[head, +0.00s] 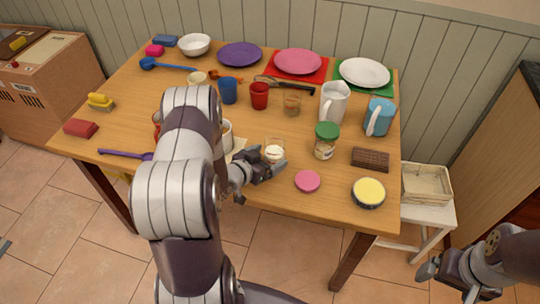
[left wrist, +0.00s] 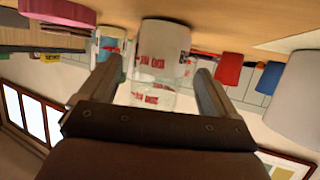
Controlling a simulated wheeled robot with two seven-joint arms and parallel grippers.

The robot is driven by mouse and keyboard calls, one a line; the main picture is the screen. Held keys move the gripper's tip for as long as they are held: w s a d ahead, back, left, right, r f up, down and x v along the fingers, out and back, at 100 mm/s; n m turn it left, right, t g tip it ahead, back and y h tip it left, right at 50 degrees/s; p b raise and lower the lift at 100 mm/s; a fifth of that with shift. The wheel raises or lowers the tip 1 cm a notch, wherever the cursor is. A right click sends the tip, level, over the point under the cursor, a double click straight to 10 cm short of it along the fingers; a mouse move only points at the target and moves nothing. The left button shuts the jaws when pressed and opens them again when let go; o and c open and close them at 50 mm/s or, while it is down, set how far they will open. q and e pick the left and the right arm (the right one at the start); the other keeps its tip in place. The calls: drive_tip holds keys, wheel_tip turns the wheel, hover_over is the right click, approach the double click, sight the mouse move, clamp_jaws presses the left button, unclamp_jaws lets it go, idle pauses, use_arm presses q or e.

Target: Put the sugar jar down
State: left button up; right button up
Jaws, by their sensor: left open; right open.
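The sugar jar, a small clear open glass with white contents (head: 274,152), stands upright near the table's front edge. In the left wrist view it appears upside down, with red lettering (left wrist: 160,68). My left gripper (head: 279,167) is open, with its fingers on either side of the jar; I cannot tell whether they touch it. In the left wrist view both fingers (left wrist: 158,80) are spread, with the jar between and beyond them. A pink round lid (head: 307,181) lies flat to the right of the jar. My right gripper (head: 447,284) is open and empty, off the table at lower right.
A green-lidded jar (head: 326,141) stands close right of the sugar jar. A brown block (head: 370,159) and a yellow-topped round tin (head: 369,192) are further right. Cups, a white pitcher (head: 333,103) and plates fill the back of the wooden table (head: 220,65). My left arm hides part of the table.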

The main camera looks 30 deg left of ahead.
use_arm(q)
drive_tip(key=v, duration=1)
drive_tip(key=s+d+r+g+y, duration=0.1)
drive_tip(key=s+d+r+g, duration=0.3)
drive_tip(key=d+g, duration=0.2)
drive_tip(key=s+d+r+n+g+y, duration=0.1)
drive_tip(key=s+d+r+g, duration=0.3)
drive_tip(key=d, duration=0.4)
drive_tip(key=shift+s+n+g+p, duration=0.3)
drive_tip(key=shift+s+g, duration=0.35)
drive_tip(key=shift+g, duration=0.25)
